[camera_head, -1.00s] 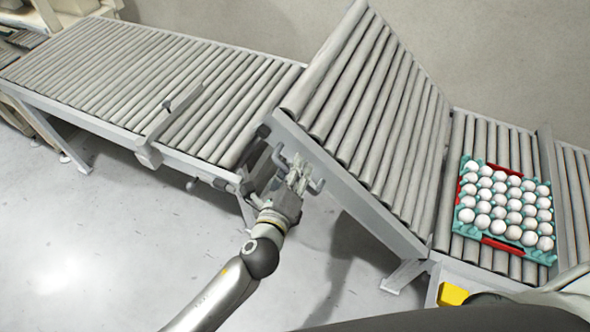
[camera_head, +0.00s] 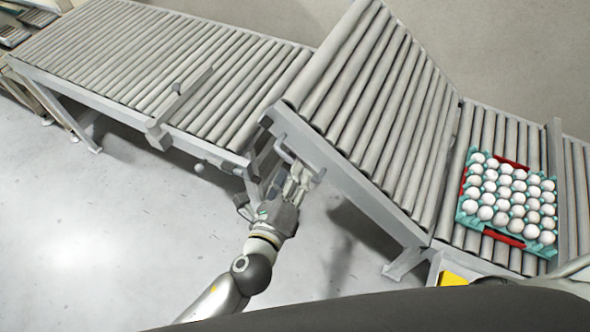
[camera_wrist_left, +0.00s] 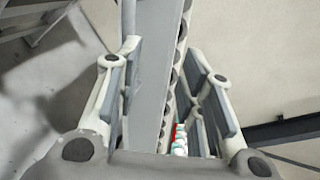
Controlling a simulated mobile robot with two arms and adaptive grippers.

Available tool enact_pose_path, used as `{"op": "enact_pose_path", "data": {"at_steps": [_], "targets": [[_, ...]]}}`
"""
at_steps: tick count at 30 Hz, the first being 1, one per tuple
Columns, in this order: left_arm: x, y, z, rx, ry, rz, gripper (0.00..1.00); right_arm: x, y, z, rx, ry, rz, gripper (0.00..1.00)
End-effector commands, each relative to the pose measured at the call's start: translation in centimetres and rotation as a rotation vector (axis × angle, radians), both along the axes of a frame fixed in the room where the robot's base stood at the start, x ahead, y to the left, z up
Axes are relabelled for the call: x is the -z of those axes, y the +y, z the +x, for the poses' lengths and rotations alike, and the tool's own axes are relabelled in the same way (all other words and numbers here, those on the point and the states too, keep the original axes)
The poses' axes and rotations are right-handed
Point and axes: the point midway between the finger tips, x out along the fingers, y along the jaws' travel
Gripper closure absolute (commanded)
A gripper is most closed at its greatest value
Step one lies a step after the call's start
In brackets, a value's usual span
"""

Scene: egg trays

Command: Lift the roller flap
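The roller flap (camera_head: 375,100) is tilted, its left end raised above the long roller conveyor and its right end low beside the egg tray's section. My left gripper (camera_head: 302,178) is at the flap's near side, by its raised left end. In the left wrist view the fingers of my left gripper (camera_wrist_left: 165,95) are apart, with the flap's side rail (camera_wrist_left: 155,75) running beyond and between them. A small handle (camera_head: 282,152) sits on the flap's side close to the fingers. I see no clear grip on it. My right gripper is out of view.
A level roller conveyor (camera_head: 150,65) with a stop bar (camera_head: 183,100) lies at the left. A teal and red tray (camera_head: 502,238) full of white eggs sits on the rollers at the right, near an upright divider (camera_head: 556,185). The floor in front is clear.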

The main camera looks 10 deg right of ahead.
Motion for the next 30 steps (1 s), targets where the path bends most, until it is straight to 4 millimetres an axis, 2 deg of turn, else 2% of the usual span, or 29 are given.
{"op": "enact_pose_path", "data": {"at_steps": [21,30], "targets": [[-0.7,2.4,-4.3,0.0,0.002,0.0,0.65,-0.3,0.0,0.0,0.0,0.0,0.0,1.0],[-0.9,2.6,-4.7,-0.001,0.001,0.0,0.65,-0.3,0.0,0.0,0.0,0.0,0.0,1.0]]}}
